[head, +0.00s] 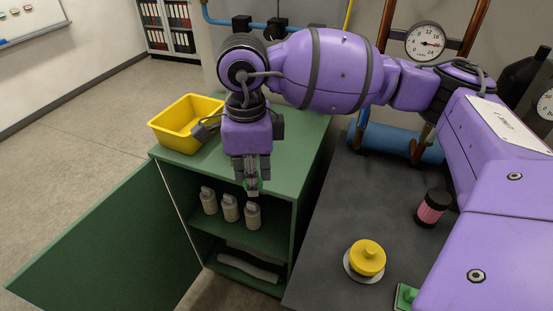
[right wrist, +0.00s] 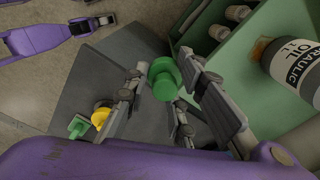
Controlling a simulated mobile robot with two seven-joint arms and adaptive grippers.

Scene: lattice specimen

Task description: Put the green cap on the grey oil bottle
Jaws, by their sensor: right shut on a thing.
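The green cap (right wrist: 165,82) is between the fingertips of my right gripper (right wrist: 160,90), which is shut on it. A bottle with a white label reading hydraulic oil (right wrist: 296,66) stands close by at the right of the right wrist view, apart from the cap. I cannot make it out in the head view. My left gripper (right wrist: 97,23) shows only in the right wrist view, small, its opening unclear.
Three grey bottles (head: 230,208) stand on the shelf of the open green cabinet (head: 292,160). A yellow bin (head: 172,137) is on its top. The dark bench (head: 325,250) holds a yellow knob-shaped part (head: 367,256) and a pink-and-black jar (head: 433,206). The cabinet door (head: 105,240) swings out left.

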